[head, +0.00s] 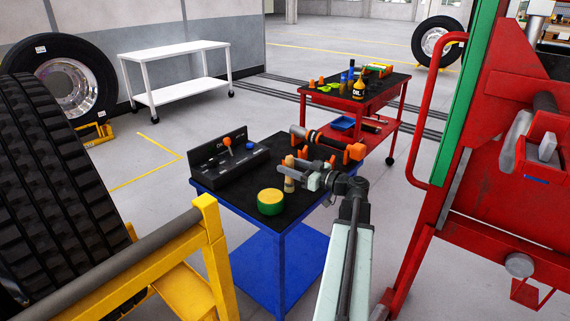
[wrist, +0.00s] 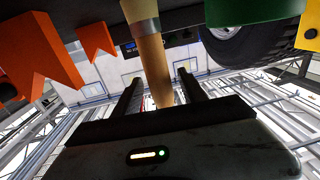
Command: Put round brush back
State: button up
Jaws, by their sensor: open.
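The round brush (head: 289,184) shows as a short tan, upright piece at the front of the blue cart's black top. My gripper (head: 297,171) is open around the handle, with a gap visible on the right finger's side. In the head view the fingers partly hide the brush. I cannot tell whether the brush's lower end rests on the cart top. A black holder box (head: 231,160) with an orange-handled tool stands at the cart's back left.
A green and yellow round tin (head: 270,203) stands left of the brush. A long tool (head: 325,143) lies on orange V-shaped stands behind my gripper. A red cart (head: 372,95) with bottles is farther back. A yellow frame (head: 170,250) is at front left, a red machine (head: 500,150) at right.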

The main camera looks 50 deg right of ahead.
jog(key=s+d, duration=0.1)
jog(key=s, duration=0.7)
jog(key=shift+s+d, duration=0.25)
jog(key=shift+s, duration=0.1)
